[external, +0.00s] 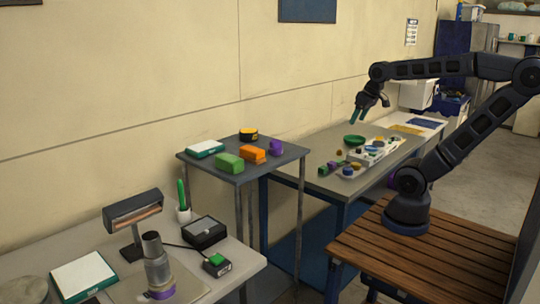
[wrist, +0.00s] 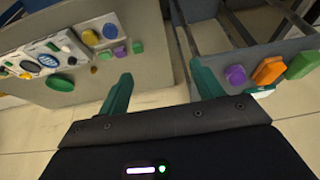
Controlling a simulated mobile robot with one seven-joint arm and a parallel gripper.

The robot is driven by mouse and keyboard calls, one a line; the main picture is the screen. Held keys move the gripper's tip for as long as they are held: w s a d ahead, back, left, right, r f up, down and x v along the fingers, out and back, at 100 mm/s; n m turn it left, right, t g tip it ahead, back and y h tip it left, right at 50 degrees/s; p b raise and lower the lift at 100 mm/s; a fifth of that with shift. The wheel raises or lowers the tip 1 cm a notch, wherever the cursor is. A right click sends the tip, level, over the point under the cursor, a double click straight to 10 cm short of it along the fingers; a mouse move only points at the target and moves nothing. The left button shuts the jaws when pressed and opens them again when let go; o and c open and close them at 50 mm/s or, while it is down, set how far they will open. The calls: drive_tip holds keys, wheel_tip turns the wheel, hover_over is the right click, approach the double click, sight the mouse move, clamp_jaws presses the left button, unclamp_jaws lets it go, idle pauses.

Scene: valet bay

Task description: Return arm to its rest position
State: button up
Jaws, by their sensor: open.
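My gripper (external: 366,106) hangs at the end of my raised dark arm, above the far side of the grey work table (external: 325,180). Its two teal fingers are apart and empty. In the wrist view my gripper (wrist: 160,85) shows both teal fingers spread, with nothing between them. The table and a smaller stand lie beyond the fingertips, apart from them. My arm stretches left from its base on the slatted wooden platform (external: 420,250).
A green bowl (external: 354,140) and a white tray (external: 392,146) with small parts are on the work table. The small stand (external: 232,174) holds a green block (external: 229,163), an orange block (external: 252,154) and a purple piece (external: 275,147). A lamp (external: 133,211) stands front left.

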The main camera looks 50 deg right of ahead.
drive_tip(key=shift+s+d+f, duration=0.3)
drive_tip(key=shift+s+f, duration=0.3)
drive_tip(key=shift+f, duration=0.05)
drive_tip(key=shift+s+d+f, duration=0.25)
drive_tip(key=shift+s+f, duration=0.3)
drive_tip(key=shift+f, duration=0.05)
